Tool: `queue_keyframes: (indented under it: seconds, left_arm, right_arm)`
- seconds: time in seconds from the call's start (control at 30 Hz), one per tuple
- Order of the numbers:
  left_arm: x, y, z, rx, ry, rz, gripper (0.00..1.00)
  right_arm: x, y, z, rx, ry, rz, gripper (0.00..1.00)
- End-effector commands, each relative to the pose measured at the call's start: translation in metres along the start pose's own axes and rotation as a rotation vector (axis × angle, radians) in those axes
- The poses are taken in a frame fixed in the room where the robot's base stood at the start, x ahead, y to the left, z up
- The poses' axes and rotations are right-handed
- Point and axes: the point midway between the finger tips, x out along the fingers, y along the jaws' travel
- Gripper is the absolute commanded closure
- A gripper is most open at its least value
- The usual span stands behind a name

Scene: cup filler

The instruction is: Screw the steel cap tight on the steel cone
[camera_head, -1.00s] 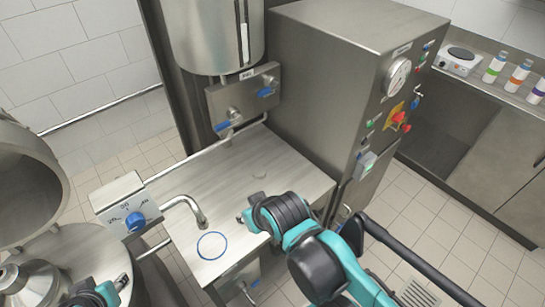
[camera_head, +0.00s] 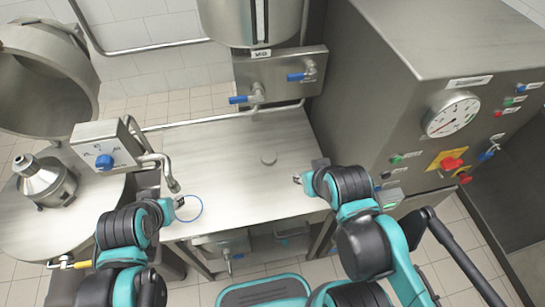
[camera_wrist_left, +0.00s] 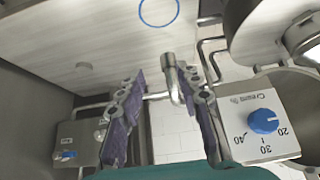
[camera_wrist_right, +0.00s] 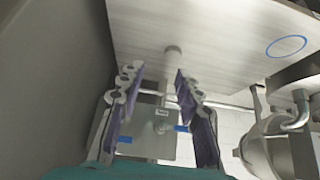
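The steel cone (camera_head: 45,180) stands upright on a round steel surface at the left in the head view. A small round steel piece (camera_head: 268,158), probably the cap, sits on the steel table; the left wrist view shows it at the left (camera_wrist_left: 84,66), and it shows between the fingertips in the right wrist view (camera_wrist_right: 172,51). My left gripper (camera_head: 183,203) is open and empty above the table's front-left part, by the blue ring mark. My right gripper (camera_head: 302,179) is open and empty, to the right of and nearer than the round piece.
The steel table (camera_head: 215,150) is mostly bare, with a blue ring (camera_head: 187,209) marked on it. A curved spout (camera_head: 170,175) from the dial box (camera_head: 107,147) hangs beside my left gripper. A valve panel (camera_head: 280,78) stands behind, and a control cabinet (camera_head: 430,60) stands right.

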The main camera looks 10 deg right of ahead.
Motion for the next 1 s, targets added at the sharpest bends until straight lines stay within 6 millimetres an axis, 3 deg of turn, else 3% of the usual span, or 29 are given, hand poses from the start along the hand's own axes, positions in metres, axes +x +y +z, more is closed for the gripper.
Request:
queue_keyframes:
  seconds: [0.07, 0.2, 0.27, 0.43, 0.57, 0.8, 1.0]
  left_arm:
    - [0.000, 0.000, 0.000, 0.000, 0.000, 0.000, 0.63]
    - [0.001, 0.000, 0.000, 0.000, 0.000, 0.000, 0.26]
    - [0.001, 0.000, 0.001, 0.000, 0.000, 0.000, 0.16]
    - [0.005, 0.000, 0.004, 0.000, 0.000, 0.000, 0.16]
    - [0.008, 0.000, 0.006, 0.000, 0.000, 0.000, 0.16]
    - [0.014, 0.000, 0.010, 0.000, 0.000, 0.000, 0.16]
    - [0.017, 0.000, 0.013, 0.000, 0.000, 0.000, 0.16]
  right_arm:
    - [0.000, 0.000, 0.000, 0.000, 0.000, 0.000, 0.63]
    - [0.001, -0.001, -0.004, -0.025, -0.011, -0.002, 0.27]
    - [0.003, -0.002, -0.011, -0.062, -0.028, -0.004, 0.27]
    - [0.021, -0.009, -0.046, -0.274, -0.126, -0.029, 0.27]
    - [0.051, -0.017, -0.076, -0.493, -0.224, -0.073, 0.27]
    - [0.134, -0.036, -0.112, -0.891, -0.387, -0.205, 0.27]
    - [0.203, -0.051, -0.117, -1.151, -0.480, -0.331, 0.27]
